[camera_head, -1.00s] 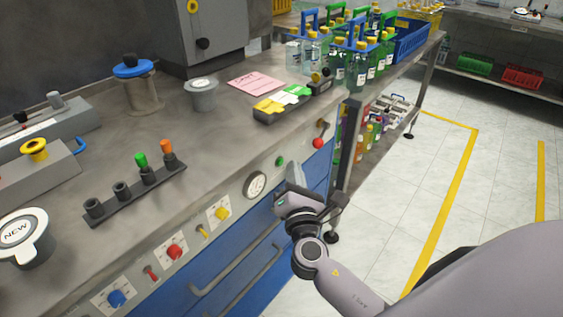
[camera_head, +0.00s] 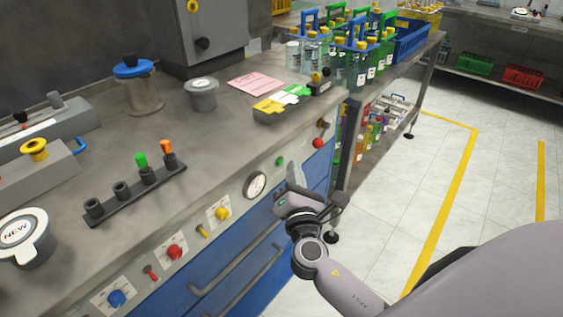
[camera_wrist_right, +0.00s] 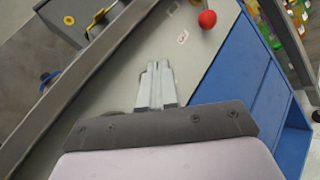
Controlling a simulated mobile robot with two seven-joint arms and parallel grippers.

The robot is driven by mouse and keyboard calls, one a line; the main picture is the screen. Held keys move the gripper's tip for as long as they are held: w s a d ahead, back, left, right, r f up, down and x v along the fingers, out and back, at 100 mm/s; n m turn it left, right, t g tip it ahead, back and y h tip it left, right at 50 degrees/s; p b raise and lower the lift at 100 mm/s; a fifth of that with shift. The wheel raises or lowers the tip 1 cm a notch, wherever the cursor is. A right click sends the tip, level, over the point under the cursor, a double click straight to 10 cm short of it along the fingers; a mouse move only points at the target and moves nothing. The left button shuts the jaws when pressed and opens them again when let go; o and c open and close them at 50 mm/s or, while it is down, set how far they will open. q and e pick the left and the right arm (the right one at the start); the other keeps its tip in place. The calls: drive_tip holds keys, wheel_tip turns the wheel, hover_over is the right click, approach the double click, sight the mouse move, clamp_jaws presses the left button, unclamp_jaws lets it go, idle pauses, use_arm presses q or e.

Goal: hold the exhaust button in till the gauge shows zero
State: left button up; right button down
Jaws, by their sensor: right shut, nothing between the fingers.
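The gauge (camera_head: 255,185) is a round white dial on the front panel of the bench. Its needle is too small to read. A small green button (camera_head: 280,161) sits to the right of the gauge; I cannot tell whether it is pressed in. My right gripper (camera_head: 291,172) is shut and empty, its fingers close to the panel just below the green button in the picture. In the right wrist view the shut fingertips (camera_wrist_right: 158,65) point at the grey panel, and no button shows at them. Contact cannot be told. My left gripper is not in view.
A red ball knob (camera_head: 318,143) is right of the green button and also shows in the right wrist view (camera_wrist_right: 207,19). Yellow (camera_head: 222,213), red (camera_head: 174,252) and blue (camera_head: 116,298) buttons line the panel. Drawer handles (camera_head: 240,268) stick out below. Floor to the right is clear.

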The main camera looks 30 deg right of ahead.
drive_tip(key=shift+w+a, duration=0.15)
drive_tip(key=shift+w, duration=0.25)
drive_tip(key=shift+w+a, duration=0.1)
drive_tip(key=shift+w, duration=0.1)
idle(0.4)
drive_tip(key=shift+w, duration=0.15)
idle(0.9)
drive_tip(key=shift+a, duration=0.1)
idle(0.8)
idle(0.5)
drive_tip(key=shift+s+d, duration=0.35)
drive_tip(key=shift+s, duration=0.4)
drive_tip(key=shift+s, duration=0.1)
